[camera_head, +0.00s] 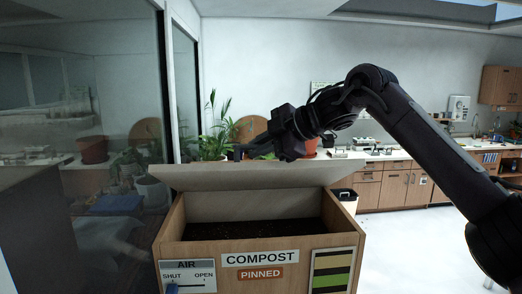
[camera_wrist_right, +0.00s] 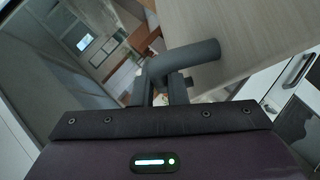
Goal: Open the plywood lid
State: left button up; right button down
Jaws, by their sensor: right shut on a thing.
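The plywood lid (camera_head: 260,177) of the compost box (camera_head: 258,247) is raised at a slant, with its pale underside facing me and its wide near edge up. Dark compost (camera_head: 255,229) shows in the open box below. My right gripper (camera_head: 238,153) is at the lid's raised edge, left of its middle. In the right wrist view the right gripper's fingers (camera_wrist_right: 162,88) are shut on a dark grey bar handle (camera_wrist_right: 192,62), beside the plywood lid (camera_wrist_right: 240,40). My left gripper is not in view.
A glass partition (camera_head: 80,120) stands close on the left. Potted palms (camera_head: 215,130) and a counter with drawers (camera_head: 395,180) are behind the box. A dark-rimmed bin (camera_head: 347,199) stands behind its right side. Open floor (camera_head: 420,240) lies to the right.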

jog(key=shift+w+r, duration=0.3)
jog(key=shift+r, duration=0.05)
jog(key=shift+w+g, duration=0.1)
jog(key=shift+g, duration=0.2)
jog(key=c, duration=1.6)
grip_release()
jog(key=shift+a, duration=0.1)
jog(key=shift+o, duration=0.7)
jog(key=shift+w+a, duration=0.1)
jog(key=shift+w, duration=0.05)
